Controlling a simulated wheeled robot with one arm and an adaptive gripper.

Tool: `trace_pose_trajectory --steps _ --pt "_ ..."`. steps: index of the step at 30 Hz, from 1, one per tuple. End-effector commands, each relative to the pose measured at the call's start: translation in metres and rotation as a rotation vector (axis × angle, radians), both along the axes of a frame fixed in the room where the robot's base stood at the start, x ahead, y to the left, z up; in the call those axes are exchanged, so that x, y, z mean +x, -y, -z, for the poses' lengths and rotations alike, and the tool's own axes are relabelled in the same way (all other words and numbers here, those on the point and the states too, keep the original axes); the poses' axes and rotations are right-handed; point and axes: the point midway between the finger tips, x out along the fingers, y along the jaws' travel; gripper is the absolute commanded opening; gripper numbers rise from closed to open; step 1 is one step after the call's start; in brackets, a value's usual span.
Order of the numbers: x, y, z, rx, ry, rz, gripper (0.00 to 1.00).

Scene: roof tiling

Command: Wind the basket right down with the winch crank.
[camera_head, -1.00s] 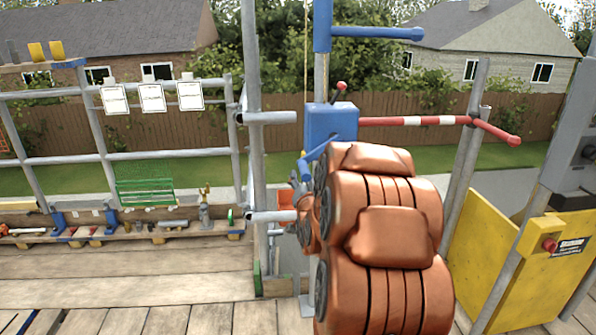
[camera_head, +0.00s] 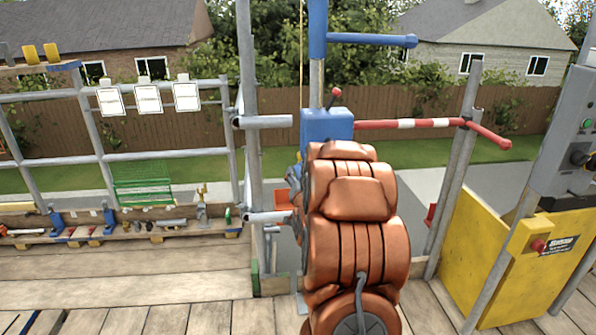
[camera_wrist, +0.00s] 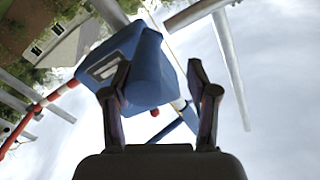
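The blue winch housing (camera_head: 326,125) sits on the hoist post, with a red-knobbed lever (camera_head: 336,94) on top. In the wrist view the blue housing (camera_wrist: 150,72) is close in front of my gripper (camera_wrist: 158,72), overlapping the left finger. The fingers are apart with nothing seen held between them. A blue bar (camera_wrist: 172,130) shows low between the fingers; I cannot tell whether it is the crank. In the head view my orange arm hides my gripper and most of the area below the housing. A thin yellow rope (camera_head: 301,55) hangs beside the post. I cannot make out the hoist basket.
A red-and-white bar (camera_head: 400,124) extends right from the housing. A yellow panel (camera_head: 490,250) and grey control box (camera_head: 568,150) stand right. Scaffold rails with paper sheets (camera_head: 148,98), a green mesh rack (camera_head: 142,184) and a tool shelf (camera_head: 150,226) are left. Plank decking lies below.

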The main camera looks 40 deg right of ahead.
Motion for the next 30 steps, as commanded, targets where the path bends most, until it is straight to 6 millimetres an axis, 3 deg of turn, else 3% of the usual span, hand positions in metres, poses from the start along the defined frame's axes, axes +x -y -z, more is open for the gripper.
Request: trace_pose_trajectory --steps 6,17,30 --pt "0.017 0.011 -0.003 -0.004 0.004 -0.003 0.56" --pt "0.021 0.012 -0.002 -0.004 0.003 -0.007 0.58" --pt "0.023 0.009 -0.002 -0.005 0.002 -0.013 0.12"
